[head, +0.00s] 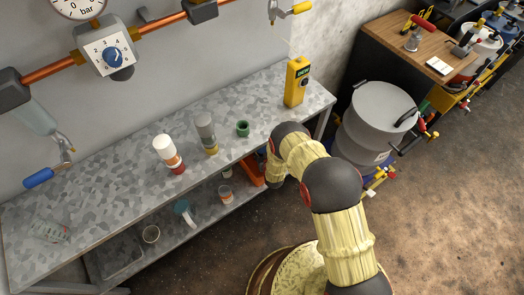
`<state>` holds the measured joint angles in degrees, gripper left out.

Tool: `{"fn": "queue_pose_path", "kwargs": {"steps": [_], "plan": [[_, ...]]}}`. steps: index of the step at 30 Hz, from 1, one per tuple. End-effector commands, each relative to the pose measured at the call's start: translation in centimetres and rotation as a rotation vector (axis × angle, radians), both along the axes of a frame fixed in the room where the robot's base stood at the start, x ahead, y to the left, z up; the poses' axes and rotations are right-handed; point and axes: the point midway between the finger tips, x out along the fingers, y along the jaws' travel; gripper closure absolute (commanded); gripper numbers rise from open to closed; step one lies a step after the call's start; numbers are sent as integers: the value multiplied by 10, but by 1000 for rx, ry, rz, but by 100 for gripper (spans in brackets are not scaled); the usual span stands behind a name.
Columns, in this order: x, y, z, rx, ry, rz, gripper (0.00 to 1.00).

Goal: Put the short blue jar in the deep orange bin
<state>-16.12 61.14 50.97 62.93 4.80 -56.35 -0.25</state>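An orange bin (251,172) stands on the lower shelf of the grey bench, partly hidden by my arm, so its inside cannot be seen well. No short blue jar can be picked out for certain. A small teal-blue item (181,207) with a pale part sits on the lower shelf, left of the bin. My arm rises from the lower right and bends down beside the bench near the bin. Its dark wrist end shows there, but my gripper's fingers cannot be made out.
On the bench top (110,195) stand a white-and-red bottle (166,152), a grey bottle (206,130), a green pot (242,128) and a yellow device (297,82). The lower shelf holds several small cups. A large grey drum (383,110) stands to the right.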

Motion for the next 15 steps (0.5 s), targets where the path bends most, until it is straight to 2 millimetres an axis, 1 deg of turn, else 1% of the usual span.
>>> {"fn": "queue_pose_path", "kwargs": {"steps": [1, 6, 10, 11, 15], "plan": [[1, 0, -3, 1, -3, 0, 83], [1, 0, -1, 1, -3, 0, 83], [1, 0, -3, 0, -2, 0, 83], [1, 0, -4, 0, -1, 0, 49], [1, 0, -3, 0, -1, 0, 41]]}}
